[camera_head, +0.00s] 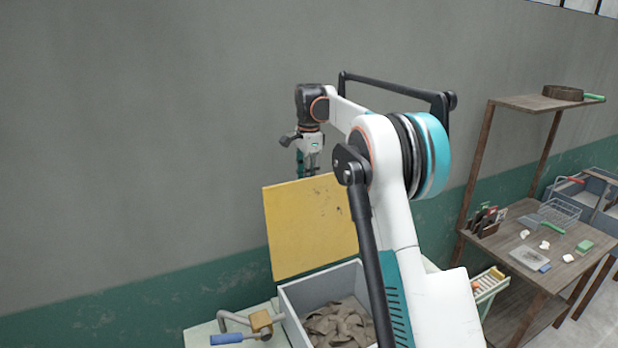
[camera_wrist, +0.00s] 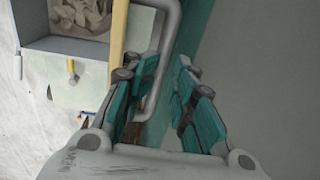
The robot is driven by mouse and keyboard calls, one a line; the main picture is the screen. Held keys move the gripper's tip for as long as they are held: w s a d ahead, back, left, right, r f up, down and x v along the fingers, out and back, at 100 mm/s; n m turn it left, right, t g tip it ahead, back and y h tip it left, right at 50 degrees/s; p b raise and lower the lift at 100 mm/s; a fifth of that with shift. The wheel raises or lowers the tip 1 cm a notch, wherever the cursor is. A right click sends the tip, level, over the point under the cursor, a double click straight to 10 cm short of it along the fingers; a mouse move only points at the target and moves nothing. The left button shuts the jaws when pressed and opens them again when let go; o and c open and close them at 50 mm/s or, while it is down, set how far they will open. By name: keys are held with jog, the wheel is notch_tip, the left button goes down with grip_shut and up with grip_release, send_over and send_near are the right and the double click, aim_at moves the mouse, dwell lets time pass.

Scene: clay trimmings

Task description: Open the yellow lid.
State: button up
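The yellow lid (camera_head: 305,225) stands raised, nearly upright, at the back of a grey bin (camera_head: 300,305). Clay trimmings (camera_head: 338,322) lie in the open bin. My gripper (camera_head: 308,168) is behind the lid's top edge, pointing down, partly hidden by the lid. In the wrist view the lid shows edge-on as a yellow strip (camera_wrist: 118,38), left of my fingers. A bent grey bar (camera_wrist: 170,55) runs along the lid's outer side, near my left finger. My gripper (camera_wrist: 168,66) is open, with a gap between its fingers; contact with the bar cannot be told.
A grey wall (camera_head: 130,150) rises close behind. A wooden bench (camera_head: 520,225) with tools and a wire basket (camera_head: 558,212) stands at the right.

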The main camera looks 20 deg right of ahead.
notch_tip(320, 180, up, 12)
jog(key=s, duration=0.1)
jog(key=shift+s, duration=0.25)
jog(key=shift+f, duration=0.1)
dwell(0.4)
